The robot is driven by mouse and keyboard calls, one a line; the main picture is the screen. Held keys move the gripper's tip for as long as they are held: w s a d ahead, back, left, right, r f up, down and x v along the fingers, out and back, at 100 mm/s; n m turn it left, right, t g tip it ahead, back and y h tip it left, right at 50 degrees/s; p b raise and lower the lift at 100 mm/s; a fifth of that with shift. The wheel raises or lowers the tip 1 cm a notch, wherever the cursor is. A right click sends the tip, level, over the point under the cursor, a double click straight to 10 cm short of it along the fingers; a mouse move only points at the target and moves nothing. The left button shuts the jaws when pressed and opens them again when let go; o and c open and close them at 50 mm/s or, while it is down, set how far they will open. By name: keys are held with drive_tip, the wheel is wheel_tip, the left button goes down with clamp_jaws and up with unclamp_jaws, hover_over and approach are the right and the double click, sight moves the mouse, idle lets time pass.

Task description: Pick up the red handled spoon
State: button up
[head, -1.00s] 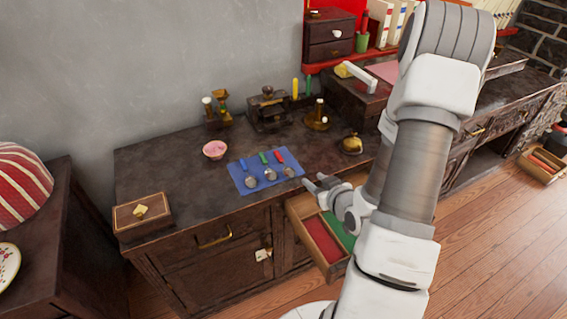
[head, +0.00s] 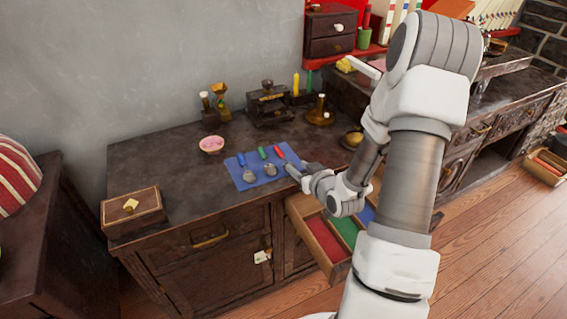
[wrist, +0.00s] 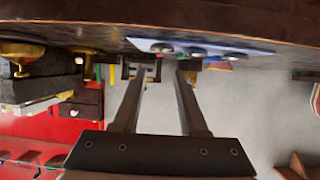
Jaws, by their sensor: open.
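The red-handled spoon (head: 280,153) lies on a blue mat (head: 261,180) on the dark cabinet top, at the mat's right. Its handle points to the wall; its bowl is largely covered by my gripper in the head view. A green-handled spoon (head: 264,155) and a blue-handled spoon (head: 242,160) lie to its left. My gripper (head: 295,168) is at the mat's right front edge, open and empty. In the upside-down wrist view, the open fingers (wrist: 160,72) extend towards the mat (wrist: 265,51) and the spoon bowls; contact cannot be told.
An open drawer (head: 318,228) with coloured compartments juts out below my gripper. A pink bowl (head: 211,144), a coffee grinder (head: 268,103) and a candle holder (head: 319,113) stand behind the mat. A wooden box (head: 132,211) sits at the left.

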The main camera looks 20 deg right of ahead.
sight(284, 158)
drive_tip(key=b+x, duration=0.2)
drive_tip(key=x, duration=0.6)
drive_tip(key=shift+w+f, duration=0.2)
drive_tip(key=shift+w, duration=0.15)
clamp_jaws()
